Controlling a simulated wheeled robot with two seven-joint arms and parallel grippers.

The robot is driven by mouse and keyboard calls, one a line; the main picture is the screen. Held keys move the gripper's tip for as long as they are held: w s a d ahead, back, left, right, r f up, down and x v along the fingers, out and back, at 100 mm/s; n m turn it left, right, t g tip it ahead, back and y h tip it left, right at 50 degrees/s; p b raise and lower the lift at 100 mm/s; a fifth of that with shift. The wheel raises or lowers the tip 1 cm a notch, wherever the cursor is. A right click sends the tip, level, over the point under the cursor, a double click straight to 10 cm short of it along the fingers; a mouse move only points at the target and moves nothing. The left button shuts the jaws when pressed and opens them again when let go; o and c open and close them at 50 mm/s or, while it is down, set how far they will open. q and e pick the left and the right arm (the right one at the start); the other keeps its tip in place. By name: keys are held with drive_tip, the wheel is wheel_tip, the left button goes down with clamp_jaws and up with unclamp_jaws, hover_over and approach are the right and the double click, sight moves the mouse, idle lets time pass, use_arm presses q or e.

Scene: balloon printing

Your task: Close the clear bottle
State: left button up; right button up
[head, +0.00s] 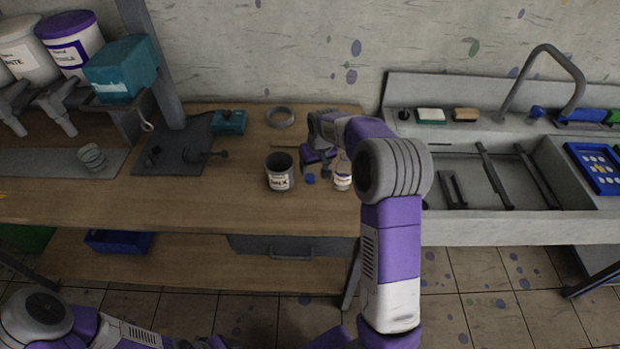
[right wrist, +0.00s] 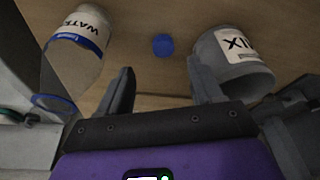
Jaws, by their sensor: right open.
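The clear bottle (head: 342,174) stands on the wooden table, partly hidden behind my right arm. In the right wrist view the clear bottle (right wrist: 75,55) is at the left, with a white "WATER" label and no cap seen on it. A small blue cap (head: 310,178) lies on the table between the bottle and a grey cup. In the right wrist view the cap (right wrist: 163,45) shows beyond the gap between my fingers. My right gripper (right wrist: 160,80) is open and empty, close to the cap and apart from it. My left gripper is not in view.
The grey cup (head: 279,174) with a "MIX" label stands left of the cap, close to my right finger in the right wrist view (right wrist: 232,62). A grey ring (head: 280,117) lies behind. The sink (head: 470,229) is at the right. The table's front left (head: 150,205) is clear.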

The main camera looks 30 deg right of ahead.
sight(310, 177)
drive_tip(key=shift+x, duration=1)
drive_tip(key=x, duration=0.2)
drive_tip(key=b+x, duration=0.1)
drive_tip(key=x, duration=0.2)
drive_tip(key=shift+w+a, duration=0.2)
drive_tip(key=shift+a, duration=0.05)
drive_tip(key=shift+c, duration=0.3)
drive_tip(key=c, duration=1)
